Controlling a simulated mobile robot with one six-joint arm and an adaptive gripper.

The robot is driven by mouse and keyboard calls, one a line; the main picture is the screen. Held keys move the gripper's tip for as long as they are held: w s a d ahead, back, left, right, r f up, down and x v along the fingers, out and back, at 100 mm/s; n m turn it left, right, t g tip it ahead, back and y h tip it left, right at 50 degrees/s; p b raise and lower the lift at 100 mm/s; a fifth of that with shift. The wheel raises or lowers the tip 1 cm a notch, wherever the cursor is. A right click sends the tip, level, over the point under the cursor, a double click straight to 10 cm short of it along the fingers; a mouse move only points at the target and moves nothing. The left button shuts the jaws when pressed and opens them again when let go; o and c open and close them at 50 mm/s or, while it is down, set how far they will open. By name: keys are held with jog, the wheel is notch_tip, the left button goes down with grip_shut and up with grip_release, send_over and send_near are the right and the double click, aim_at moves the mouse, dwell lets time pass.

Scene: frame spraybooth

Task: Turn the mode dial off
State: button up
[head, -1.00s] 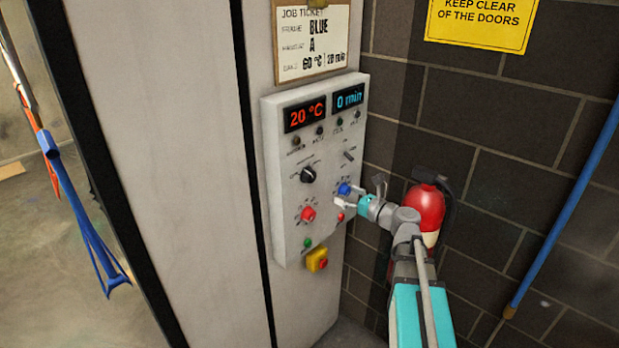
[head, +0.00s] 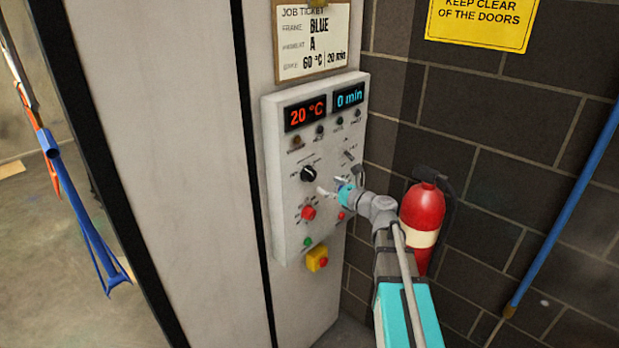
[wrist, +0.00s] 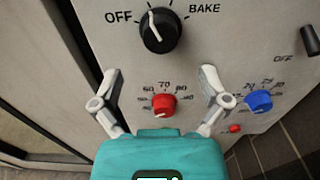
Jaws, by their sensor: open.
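The mode dial is a black round knob (wrist: 160,31) with a white pointer line, at the top of the wrist view. "OFF" is printed to its left and "BAKE" to its right. The pointer aims up and slightly left, between those two words. In the head view the dial (head: 308,174) sits mid-left on the grey control panel (head: 277,190). My gripper (wrist: 158,76) is open and empty, its two fingertips spread below the dial and apart from it. In the head view my gripper (head: 338,183) is just right of and below the dial.
A red knob (wrist: 163,105) lies between and below my fingers; a blue knob (wrist: 259,100) is just right of them. The displays (head: 320,108) read 20 °C and 0 min. A yellow-red stop button (head: 317,260) is below; a fire extinguisher (head: 422,212) stands right.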

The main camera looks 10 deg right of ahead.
aim_at(313, 177)
jog(key=shift+x, duration=3.6)
